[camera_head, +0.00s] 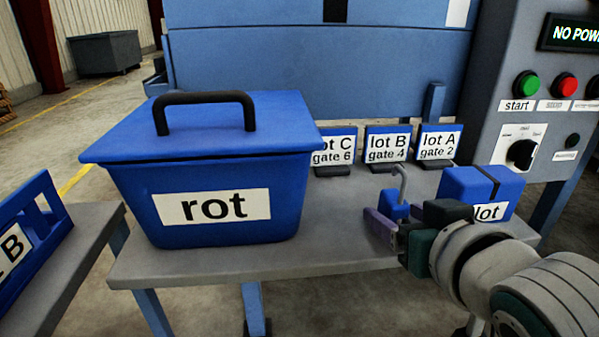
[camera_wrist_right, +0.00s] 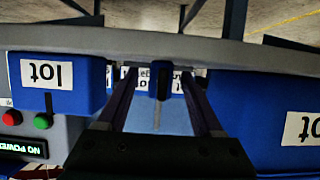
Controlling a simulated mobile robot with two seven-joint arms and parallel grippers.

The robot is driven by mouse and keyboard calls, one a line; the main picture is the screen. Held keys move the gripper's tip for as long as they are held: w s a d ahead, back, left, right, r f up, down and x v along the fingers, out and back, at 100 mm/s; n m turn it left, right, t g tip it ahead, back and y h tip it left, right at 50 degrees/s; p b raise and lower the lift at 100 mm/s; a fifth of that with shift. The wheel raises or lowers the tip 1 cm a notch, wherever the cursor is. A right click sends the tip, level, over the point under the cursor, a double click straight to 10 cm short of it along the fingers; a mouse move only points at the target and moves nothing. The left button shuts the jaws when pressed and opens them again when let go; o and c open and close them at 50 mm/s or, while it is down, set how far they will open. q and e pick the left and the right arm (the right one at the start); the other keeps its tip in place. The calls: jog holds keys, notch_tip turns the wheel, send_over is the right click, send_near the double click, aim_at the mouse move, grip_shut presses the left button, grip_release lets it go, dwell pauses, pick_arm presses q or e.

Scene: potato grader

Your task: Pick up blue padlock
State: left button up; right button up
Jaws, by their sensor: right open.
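The blue padlock (camera_head: 393,208) stands on the grey table near its right end, with its grey shackle up. My right gripper (camera_head: 405,224) is open and low at the padlock, partly covering it in the head view. In the right wrist view the padlock (camera_wrist_right: 160,80) shows between the two spread fingers (camera_wrist_right: 158,92), with gaps on both sides. Whether a finger touches it I cannot tell. My left gripper is not in view.
A lidded blue rot bin (camera_head: 215,207) fills the table's left part. A blue lot box (camera_head: 480,187) stands close right of my gripper. Lot signs (camera_head: 387,146) stand behind. A control panel (camera_head: 540,90) rises at right. The table's front middle (camera_head: 325,235) is clear.

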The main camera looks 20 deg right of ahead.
jog(key=shift+w+d, duration=0.15)
jog(key=shift+w, duration=0.3)
jog(key=shift+s+a+f, duration=0.15)
jog(key=shift+s+a, duration=0.05)
jog(key=shift+s, duration=0.25)
jog(key=shift+s+f, duration=0.1)
jog(key=shift+s, duration=0.1)
jog(key=shift+c, duration=0.8)
jog(key=shift+w, duration=0.2)
jog(key=c, duration=0.5)
grip_shut()
